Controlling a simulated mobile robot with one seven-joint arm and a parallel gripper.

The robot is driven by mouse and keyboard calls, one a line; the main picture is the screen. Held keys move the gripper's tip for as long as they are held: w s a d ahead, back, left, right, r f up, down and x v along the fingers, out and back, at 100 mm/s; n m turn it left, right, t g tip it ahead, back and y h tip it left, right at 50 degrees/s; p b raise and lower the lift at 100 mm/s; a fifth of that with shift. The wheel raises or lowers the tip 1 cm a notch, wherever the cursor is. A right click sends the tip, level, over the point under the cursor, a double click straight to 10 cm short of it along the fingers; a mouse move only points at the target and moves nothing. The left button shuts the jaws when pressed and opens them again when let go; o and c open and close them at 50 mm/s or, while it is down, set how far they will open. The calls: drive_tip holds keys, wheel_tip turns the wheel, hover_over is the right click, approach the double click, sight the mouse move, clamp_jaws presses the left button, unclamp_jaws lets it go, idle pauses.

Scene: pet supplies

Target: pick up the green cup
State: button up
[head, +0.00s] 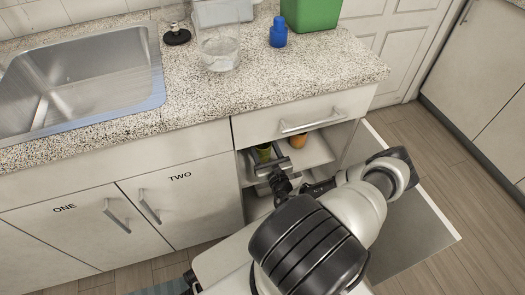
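A green cup (264,152) stands on the shelf inside an open lower cabinet, under the counter's right end. It is small in the head view, and its lower part is hidden behind my gripper. My gripper (271,167) reaches into the cabinet opening, just in front of and below the cup in the picture. I cannot tell whether the fingers touch the cup or how far apart they are.
An orange cup (298,142) stands right of the green one. The open cabinet door (425,225) is at the right, near my arm. A closed drawer (290,119) is above. A blue bottle (278,34), a glass jar (219,50) and a green container (311,12) stand on the counter (330,68).

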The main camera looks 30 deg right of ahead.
drive_tip(key=shift+c, duration=1.4)
